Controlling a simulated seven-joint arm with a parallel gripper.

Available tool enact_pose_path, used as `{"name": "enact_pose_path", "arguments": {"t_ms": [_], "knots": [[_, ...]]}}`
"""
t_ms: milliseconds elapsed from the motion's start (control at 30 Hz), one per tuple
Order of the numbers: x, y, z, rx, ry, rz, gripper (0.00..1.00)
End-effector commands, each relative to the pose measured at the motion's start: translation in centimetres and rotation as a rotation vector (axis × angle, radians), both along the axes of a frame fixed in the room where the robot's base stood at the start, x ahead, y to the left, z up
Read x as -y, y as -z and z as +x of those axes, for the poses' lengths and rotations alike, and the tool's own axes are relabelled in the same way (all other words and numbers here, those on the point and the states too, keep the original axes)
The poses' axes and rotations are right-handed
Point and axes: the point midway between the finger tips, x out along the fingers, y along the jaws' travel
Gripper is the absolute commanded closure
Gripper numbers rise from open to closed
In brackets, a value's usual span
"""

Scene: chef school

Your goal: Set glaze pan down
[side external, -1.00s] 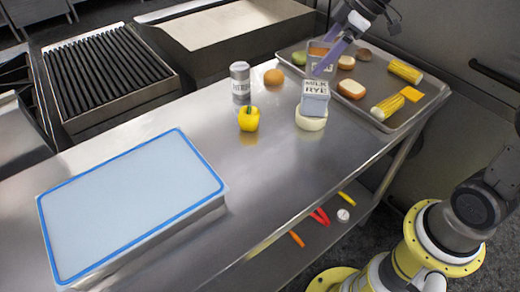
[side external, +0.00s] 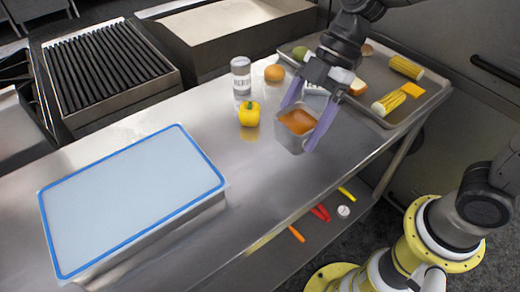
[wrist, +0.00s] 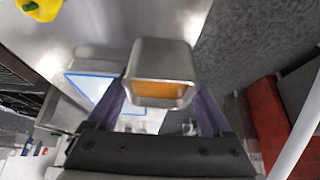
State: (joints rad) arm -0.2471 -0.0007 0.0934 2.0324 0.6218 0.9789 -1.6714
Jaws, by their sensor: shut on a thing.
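The glaze pan (side external: 297,128) is a small square metal pan with orange-brown glaze inside. My gripper (side external: 302,125) is shut on it, with a purple finger on either side. The pan is over the steel table (side external: 240,185), right of the yellow pepper; I cannot tell whether its base touches the table. In the wrist view the pan (wrist: 160,72) sits between the purple fingers, its opening and orange glaze partly visible.
A yellow pepper (side external: 249,113), a labelled can (side external: 241,76) and an orange-brown round item (side external: 274,73) stand left of the pan. A tray (side external: 425,108) with corn and bread lies at the back right. A blue-edged container (side external: 130,200) is at front left. The table between is clear.

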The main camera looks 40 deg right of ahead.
Motion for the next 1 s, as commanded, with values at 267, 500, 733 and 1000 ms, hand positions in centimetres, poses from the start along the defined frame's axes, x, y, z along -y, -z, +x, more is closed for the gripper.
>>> {"name": "enact_pose_path", "arguments": {"t_ms": [267, 500, 733, 1000], "knots": [[-2.6, 4.2, 4.2, -0.003, 0.002, 0.000, 0.93], [-3.6, 6.2, 5.8, 0.001, 0.002, 0.002, 0.93], [-3.8, 8.8, 6.2, -0.002, 0.003, -0.001, 0.93], [-3.8, 9.9, 6.3, 0.003, 0.002, 0.001, 0.93]]}}
